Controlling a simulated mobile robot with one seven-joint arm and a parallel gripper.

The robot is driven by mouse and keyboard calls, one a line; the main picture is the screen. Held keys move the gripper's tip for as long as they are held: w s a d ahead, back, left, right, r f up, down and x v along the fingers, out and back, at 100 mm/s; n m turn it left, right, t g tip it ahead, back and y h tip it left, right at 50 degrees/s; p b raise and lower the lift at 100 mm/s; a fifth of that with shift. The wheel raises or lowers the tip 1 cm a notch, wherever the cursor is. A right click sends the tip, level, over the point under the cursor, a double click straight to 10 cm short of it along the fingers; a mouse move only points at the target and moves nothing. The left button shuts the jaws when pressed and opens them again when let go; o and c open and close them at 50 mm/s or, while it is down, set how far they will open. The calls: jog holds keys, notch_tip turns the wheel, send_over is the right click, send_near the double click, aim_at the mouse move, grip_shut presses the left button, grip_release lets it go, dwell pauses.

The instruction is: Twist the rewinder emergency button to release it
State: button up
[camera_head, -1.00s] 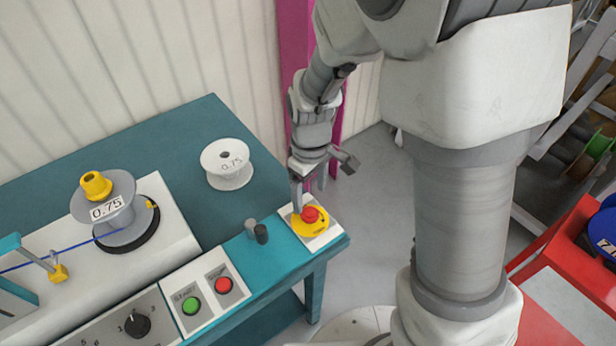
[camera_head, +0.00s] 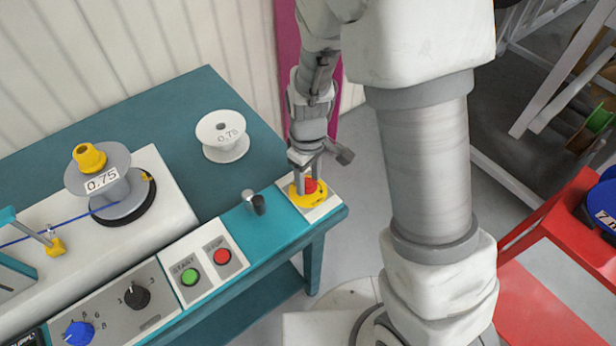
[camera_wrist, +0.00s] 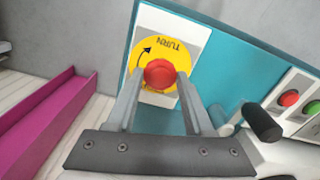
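The emergency button is a red mushroom cap (camera_wrist: 160,75) on a yellow disc (camera_wrist: 178,48) marked TURN with an arrow; in the head view the red cap (camera_head: 310,186) is at the table's near right corner, partly hidden by a finger. My gripper (camera_head: 307,184) points down over it. In the wrist view my gripper (camera_wrist: 160,88) is open, with its two fingers on either side of the red cap. Small gaps seem to show between fingers and cap; I cannot tell whether they touch.
A dark-topped knob (camera_head: 258,205) stands close left of the button. Green START (camera_head: 190,276) and red STOP (camera_head: 222,256) buttons sit farther left.

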grip_shut()
jog(key=m, duration=0.3)
jog(key=shift+r+m+p, duration=0.1)
jog(key=shift+m+p, duration=0.2)
jog(key=shift+p, duration=0.1)
jog(key=shift+m+p, duration=0.5)
jog(key=shift+m, duration=1.7)
jog(key=o, duration=0.8)
grip_release()
